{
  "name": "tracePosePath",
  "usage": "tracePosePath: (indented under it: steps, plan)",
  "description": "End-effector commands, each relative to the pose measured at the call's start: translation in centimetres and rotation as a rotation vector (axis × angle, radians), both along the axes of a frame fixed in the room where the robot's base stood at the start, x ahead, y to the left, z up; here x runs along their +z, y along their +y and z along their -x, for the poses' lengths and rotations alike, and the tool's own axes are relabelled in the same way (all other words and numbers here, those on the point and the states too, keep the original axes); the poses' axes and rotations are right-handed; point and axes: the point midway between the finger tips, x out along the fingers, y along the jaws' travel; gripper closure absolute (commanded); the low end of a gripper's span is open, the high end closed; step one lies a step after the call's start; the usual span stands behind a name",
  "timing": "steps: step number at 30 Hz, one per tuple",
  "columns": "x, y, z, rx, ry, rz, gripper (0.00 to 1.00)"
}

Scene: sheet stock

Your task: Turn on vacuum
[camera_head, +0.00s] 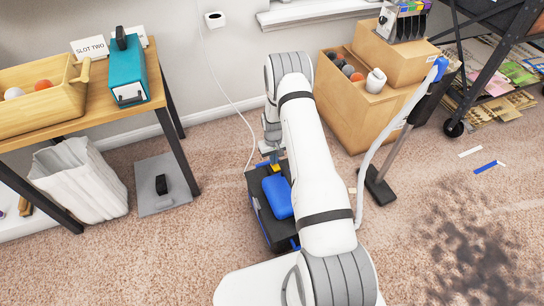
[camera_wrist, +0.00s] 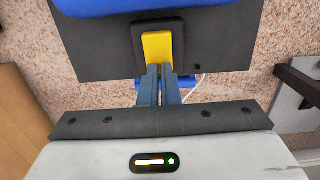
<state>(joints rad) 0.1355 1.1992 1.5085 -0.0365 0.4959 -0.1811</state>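The vacuum (camera_head: 254,206) is a black box with a blue top, standing on the carpet beside my arm. A yellow switch (camera_wrist: 157,47) in a dark surround is on its black panel (camera_wrist: 95,50); it shows small in the head view (camera_head: 275,168). My gripper (camera_wrist: 160,70) has its two fingers close together, with only a thin gap and nothing seen held. The fingertips are at the switch's lower edge in the wrist view; I cannot tell whether they touch it. My arm hides part of the vacuum in the head view.
The vacuum's pale hose (camera_head: 376,150) and blue-handled wand (camera_head: 405,135) stand at right beside cardboard boxes (camera_head: 345,105). A white cord (camera_head: 228,95) runs to the wall outlet (camera_head: 215,19). A wooden table (camera_head: 105,108) is at left. Dark dirt (camera_head: 480,255) lies on open carpet at right.

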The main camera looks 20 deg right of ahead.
Motion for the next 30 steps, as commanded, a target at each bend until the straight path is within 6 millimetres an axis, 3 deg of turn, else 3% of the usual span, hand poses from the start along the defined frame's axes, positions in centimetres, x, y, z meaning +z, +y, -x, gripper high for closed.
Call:
tracePosePath:
  steps: [1, 5, 12, 18, 30]
  plan:
    - [-0.9, 0.1, 1.3, 0.0, 0.029, -0.004, 1.0]
    - [0.1, 0.2, 1.1, 0.0, 0.027, -0.004, 1.0]
    - [4.8, 0.2, 0.2, 0.001, 0.009, -0.001, 1.0]
    - [7.3, 0.2, -0.2, 0.002, 0.002, 0.0, 1.0]
    - [8.8, 0.3, -0.5, 0.003, -0.002, 0.001, 1.0]
